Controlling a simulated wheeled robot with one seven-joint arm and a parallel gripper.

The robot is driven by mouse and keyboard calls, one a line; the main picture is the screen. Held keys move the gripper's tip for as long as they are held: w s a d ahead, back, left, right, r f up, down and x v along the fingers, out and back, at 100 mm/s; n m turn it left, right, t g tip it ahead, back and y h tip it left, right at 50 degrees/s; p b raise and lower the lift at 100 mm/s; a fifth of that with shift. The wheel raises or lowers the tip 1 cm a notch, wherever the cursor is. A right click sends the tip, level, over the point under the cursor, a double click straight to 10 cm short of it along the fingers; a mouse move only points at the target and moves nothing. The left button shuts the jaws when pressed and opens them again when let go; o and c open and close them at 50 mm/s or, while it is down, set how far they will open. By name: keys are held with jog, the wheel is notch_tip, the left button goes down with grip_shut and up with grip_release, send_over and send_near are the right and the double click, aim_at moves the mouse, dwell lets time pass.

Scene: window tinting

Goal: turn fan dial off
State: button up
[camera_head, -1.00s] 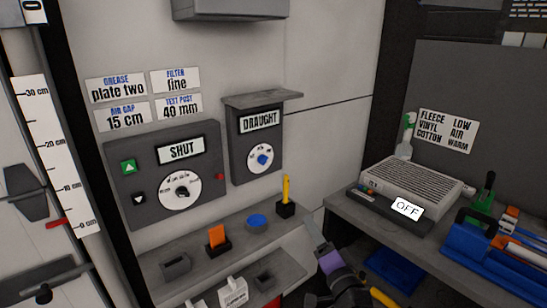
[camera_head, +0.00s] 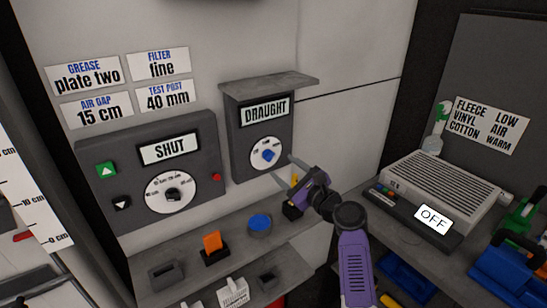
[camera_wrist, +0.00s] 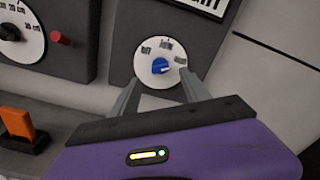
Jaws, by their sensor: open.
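The fan dial is a blue knob (camera_head: 269,155) on a round white face with small markings, on a dark box labelled DRAUGHT (camera_head: 265,113). In the wrist view the blue knob (camera_wrist: 161,66) sits ahead of and between my fingers. My gripper (camera_head: 283,168) is open and empty, just right of and below the dial in the head view. Its two grey fingertips (camera_wrist: 155,88) are apart and appear short of the knob. The small markings around the knob are too blurred to read surely.
A control box labelled SHUT (camera_head: 169,149) with a dial and red button (camera_head: 216,177) stands to the left. A hood (camera_head: 268,84) juts over the DRAUGHT box. The shelf below holds an orange item (camera_head: 212,243) and a blue disc (camera_head: 260,223). A heater unit reading OFF (camera_head: 433,217) stands right.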

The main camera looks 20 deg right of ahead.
aim_at(271, 158)
jog(key=shift+x, duration=3.55)
jog(key=shift+s, duration=0.1)
grip_shut()
